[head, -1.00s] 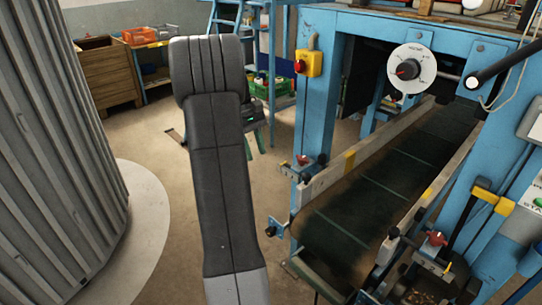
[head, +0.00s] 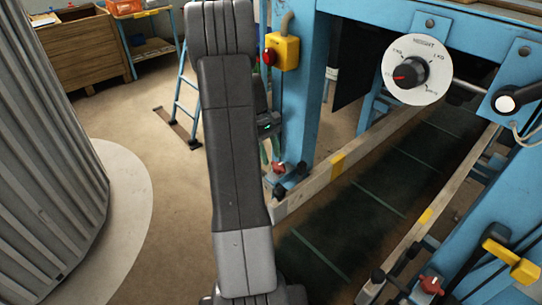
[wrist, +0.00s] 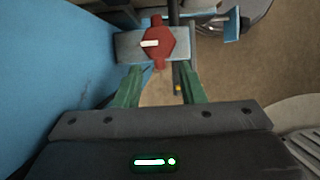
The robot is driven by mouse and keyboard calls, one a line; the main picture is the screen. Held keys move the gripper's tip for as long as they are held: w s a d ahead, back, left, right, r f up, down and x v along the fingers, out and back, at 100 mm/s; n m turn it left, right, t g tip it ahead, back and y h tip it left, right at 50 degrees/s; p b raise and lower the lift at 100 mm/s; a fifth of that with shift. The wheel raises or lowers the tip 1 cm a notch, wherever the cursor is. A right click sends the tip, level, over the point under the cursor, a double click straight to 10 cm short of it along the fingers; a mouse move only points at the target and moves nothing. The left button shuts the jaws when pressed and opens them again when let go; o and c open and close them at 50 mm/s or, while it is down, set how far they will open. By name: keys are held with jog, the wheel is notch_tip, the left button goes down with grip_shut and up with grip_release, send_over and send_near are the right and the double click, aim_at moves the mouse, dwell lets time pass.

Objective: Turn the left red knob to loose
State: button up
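The left red knob (head: 279,168) sits on a blue bracket at the near left end of the conveyor rail. In the wrist view the red knob (wrist: 160,54) shows a white mark lying nearly level, on a grey plate. My gripper (wrist: 158,69) is open, its two green fingers apart and empty. The knob appears just beyond the fingertips, roughly centred between them; I see no contact. In the head view my arm hides most of the gripper, just left of the knob. A second red knob (head: 431,285) is at the right rail.
A blue machine frame (head: 299,90) rises beside the left knob, carrying a yellow box with a red button (head: 282,52). A white dial (head: 417,70) hangs above the dark conveyor belt (head: 395,195). A ribbed grey cylinder (head: 45,170) stands left, with open floor between.

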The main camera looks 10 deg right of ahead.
jog(key=shift+s+d+f, duration=0.15)
jog(key=shift+s+f, duration=0.1)
jog(key=shift+f, duration=0.4)
grip_shut()
